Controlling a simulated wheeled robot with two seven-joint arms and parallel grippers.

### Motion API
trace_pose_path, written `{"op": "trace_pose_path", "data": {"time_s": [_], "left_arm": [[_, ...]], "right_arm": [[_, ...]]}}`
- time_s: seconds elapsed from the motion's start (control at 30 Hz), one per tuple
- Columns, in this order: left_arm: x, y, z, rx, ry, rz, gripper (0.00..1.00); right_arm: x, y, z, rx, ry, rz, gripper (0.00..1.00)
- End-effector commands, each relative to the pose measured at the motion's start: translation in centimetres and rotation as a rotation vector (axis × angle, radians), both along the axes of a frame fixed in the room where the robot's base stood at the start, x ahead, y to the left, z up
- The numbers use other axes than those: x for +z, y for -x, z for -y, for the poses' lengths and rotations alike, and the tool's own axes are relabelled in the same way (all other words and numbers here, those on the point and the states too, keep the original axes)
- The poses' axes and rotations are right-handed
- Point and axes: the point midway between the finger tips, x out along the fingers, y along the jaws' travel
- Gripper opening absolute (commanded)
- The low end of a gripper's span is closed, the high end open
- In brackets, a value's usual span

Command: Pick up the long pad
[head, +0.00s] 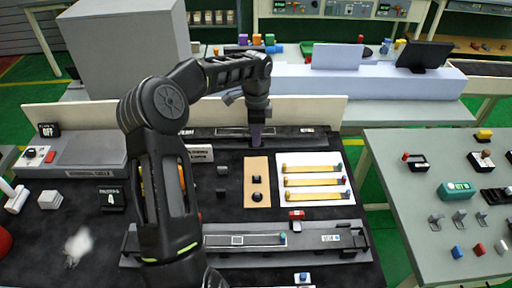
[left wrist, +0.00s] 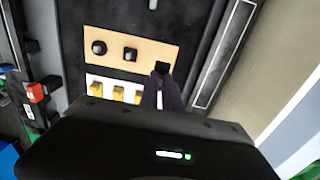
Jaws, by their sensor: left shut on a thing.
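My left gripper (head: 256,145) points down at the far end of a tan board (head: 250,201). It is shut on a small dark pad, seen at its fingertips in the left wrist view (left wrist: 162,67); I take this for the long pad. In the head view the fingers hide it. I cannot tell whether the pad touches the board. The tan board in the left wrist view (left wrist: 112,37) also carries a round black piece (left wrist: 99,47) and a square black piece (left wrist: 130,54). My right gripper is not in view.
A white plate (head: 334,161) with yellow strips lies right of the board. A long grey rail fixture (head: 215,257) with a red-topped block (head: 296,214) lies nearer. A dark strip (head: 290,132) and a low pale wall (head: 325,108) stand behind.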

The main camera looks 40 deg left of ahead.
Motion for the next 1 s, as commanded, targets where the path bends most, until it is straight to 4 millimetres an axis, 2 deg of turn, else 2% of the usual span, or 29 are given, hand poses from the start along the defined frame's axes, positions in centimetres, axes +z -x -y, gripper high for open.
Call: {"op": "trace_pose_path", "data": {"time_s": [0.13,0.77,1.0], "left_arm": [[0.8,0.0,0.0,0.001,0.0,0.0,0.0],[0.8,0.0,0.0,0.0,0.0,0.0,0.0],[1.3,0.5,1.3,-0.015,-0.005,0.0,0.0]], "right_arm": [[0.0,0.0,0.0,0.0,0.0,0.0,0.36],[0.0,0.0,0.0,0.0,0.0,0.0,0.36],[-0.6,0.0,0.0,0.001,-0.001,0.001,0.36]]}}
